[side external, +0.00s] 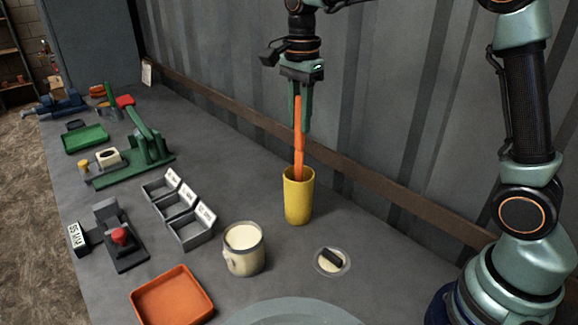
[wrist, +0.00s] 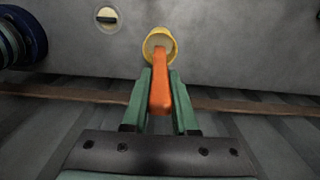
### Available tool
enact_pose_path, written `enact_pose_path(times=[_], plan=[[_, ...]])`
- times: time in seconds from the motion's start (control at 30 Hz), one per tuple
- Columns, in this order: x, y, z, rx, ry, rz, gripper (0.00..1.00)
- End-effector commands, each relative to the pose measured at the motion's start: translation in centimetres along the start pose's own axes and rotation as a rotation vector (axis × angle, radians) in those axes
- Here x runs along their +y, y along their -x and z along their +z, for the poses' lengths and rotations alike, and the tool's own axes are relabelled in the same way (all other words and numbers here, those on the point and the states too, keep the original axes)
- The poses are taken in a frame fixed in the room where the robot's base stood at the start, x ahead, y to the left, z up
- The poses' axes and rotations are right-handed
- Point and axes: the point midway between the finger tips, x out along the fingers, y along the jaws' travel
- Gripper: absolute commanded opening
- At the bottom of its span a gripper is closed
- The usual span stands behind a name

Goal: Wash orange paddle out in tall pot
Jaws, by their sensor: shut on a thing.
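The orange paddle (side external: 298,140) is long and narrow and hangs nearly upright. My gripper (side external: 300,112) is shut on its upper end. The tall yellow pot (side external: 298,200) stands on the bench below my gripper. The paddle's lower end is at the pot's mouth and seems to go inside, where the rim hides it. In the wrist view, the orange paddle (wrist: 161,85) lies between the green fingers of my gripper (wrist: 160,100) and points into the yellow pot (wrist: 168,36). The pot's contents are not clear.
A cream-filled container (side external: 244,248) stands left of the pot. A small round dish (side external: 332,262) with a dark piece on top is at front right. Labelled bins (side external: 178,208), an orange tray (side external: 172,296) and a green press (side external: 148,150) are further left. The wall runs behind the pot.

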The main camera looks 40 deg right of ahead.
Motion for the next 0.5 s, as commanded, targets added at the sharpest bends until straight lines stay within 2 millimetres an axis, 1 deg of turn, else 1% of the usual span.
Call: enact_pose_path(times=[0.03, 0.5], plan=[[0.0, 0.5, 0.0, 0.0, 0.0, -0.002, 0.0], [0.0, 3.7, 0.0, 0.0, 0.0, -0.002, 0.0]])
